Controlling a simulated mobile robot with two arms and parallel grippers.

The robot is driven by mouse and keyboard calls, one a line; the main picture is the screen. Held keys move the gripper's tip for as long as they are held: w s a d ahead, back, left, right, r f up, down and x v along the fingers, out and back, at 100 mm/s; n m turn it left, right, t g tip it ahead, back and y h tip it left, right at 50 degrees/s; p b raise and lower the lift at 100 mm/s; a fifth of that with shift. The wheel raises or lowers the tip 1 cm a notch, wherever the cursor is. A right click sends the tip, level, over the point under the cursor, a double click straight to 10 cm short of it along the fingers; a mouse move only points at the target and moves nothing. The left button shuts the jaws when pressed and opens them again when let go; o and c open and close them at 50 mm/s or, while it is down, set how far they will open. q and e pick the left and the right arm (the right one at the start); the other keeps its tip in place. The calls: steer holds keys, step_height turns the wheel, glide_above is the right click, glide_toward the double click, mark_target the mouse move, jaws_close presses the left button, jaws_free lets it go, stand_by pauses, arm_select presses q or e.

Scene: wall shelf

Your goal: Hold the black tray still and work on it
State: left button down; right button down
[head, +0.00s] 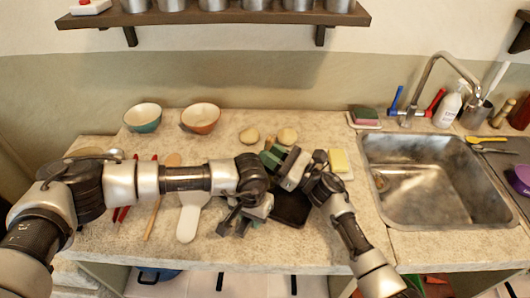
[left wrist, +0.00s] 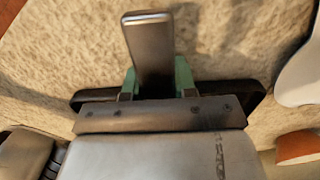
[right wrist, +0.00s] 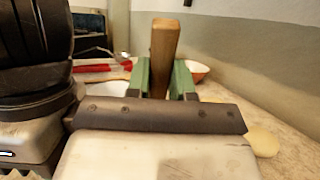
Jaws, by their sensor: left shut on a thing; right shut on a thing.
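The black tray (head: 292,208) lies on the counter under my arms, partly hidden. Its dark edge (left wrist: 252,92) shows on both sides of my left gripper (left wrist: 158,84) in the left wrist view. That gripper is shut on a grey metal bar (left wrist: 150,45); I cannot tell whether the bar belongs to the tray. My right gripper (right wrist: 167,82) has its green fingers shut on a brown wooden piece (right wrist: 164,48). In the head view the right gripper (head: 274,157) is above and behind the tray, and what it holds is mostly hidden.
Two bowls (head: 143,117) (head: 201,117) and two round pale items (head: 249,136) (head: 288,136) stand at the back. A yellow block (head: 339,160) and the sink (head: 432,182) are right. A shelf (head: 215,18) hangs above.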

steer(key=shift+s+d, duration=2.75)
steer(key=shift+d, duration=3.65)
steer(key=w+a+f, duration=0.1)
steer(key=w+a, duration=0.6)
steer(key=a, duration=0.6)
steer(key=shift+a, duration=0.2)
steer(key=shift+w, duration=0.1)
step_height(320, 180, up, 6)
steer(key=shift+r, duration=0.1)
step_height(320, 180, up, 3)
